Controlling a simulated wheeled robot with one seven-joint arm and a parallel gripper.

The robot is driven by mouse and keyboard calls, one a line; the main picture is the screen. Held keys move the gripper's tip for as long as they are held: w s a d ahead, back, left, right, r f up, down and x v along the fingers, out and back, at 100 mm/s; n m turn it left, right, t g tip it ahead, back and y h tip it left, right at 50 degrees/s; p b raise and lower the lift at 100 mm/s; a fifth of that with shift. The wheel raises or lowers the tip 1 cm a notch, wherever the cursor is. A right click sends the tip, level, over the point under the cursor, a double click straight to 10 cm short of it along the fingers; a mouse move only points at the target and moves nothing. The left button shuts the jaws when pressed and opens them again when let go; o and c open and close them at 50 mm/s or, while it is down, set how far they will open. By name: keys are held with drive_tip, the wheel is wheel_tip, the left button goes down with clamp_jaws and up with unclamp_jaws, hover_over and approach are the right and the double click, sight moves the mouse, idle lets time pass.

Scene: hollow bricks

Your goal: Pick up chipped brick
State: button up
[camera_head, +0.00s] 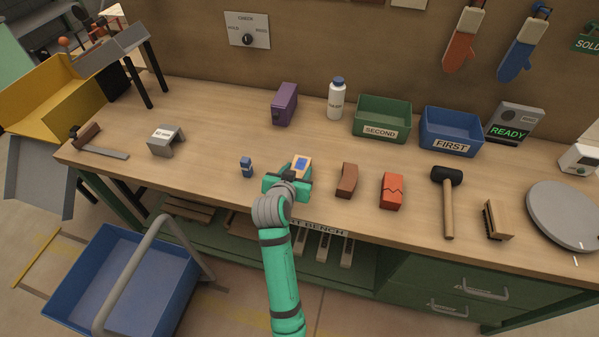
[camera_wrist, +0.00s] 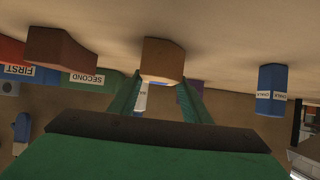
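My gripper (camera_wrist: 161,90) is open, its two green fingers apart. A tan brick (camera_wrist: 162,60) lies straight ahead of the fingertips, between their lines; I cannot tell whether they touch it. In the head view this tan brick (camera_head: 303,160) shows a blue patch and is partly hidden behind my gripper (camera_head: 290,180). A brown brick (camera_head: 347,180) with an uneven, curved outline lies just right of it, and also shows in the wrist view (camera_wrist: 60,50). A red brick (camera_head: 392,190) with a dark zigzag crack lies further right.
A small blue chalk container (camera_head: 246,167) stands left of my gripper. A green SECOND bin (camera_head: 381,118) and a blue FIRST bin (camera_head: 450,131) stand behind. A mallet (camera_head: 448,200), brush (camera_head: 496,219) and grey disc (camera_head: 563,214) lie right.

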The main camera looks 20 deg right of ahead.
drive_tip(key=shift+c, duration=1.1)
drive_tip(key=shift+r, duration=0.1)
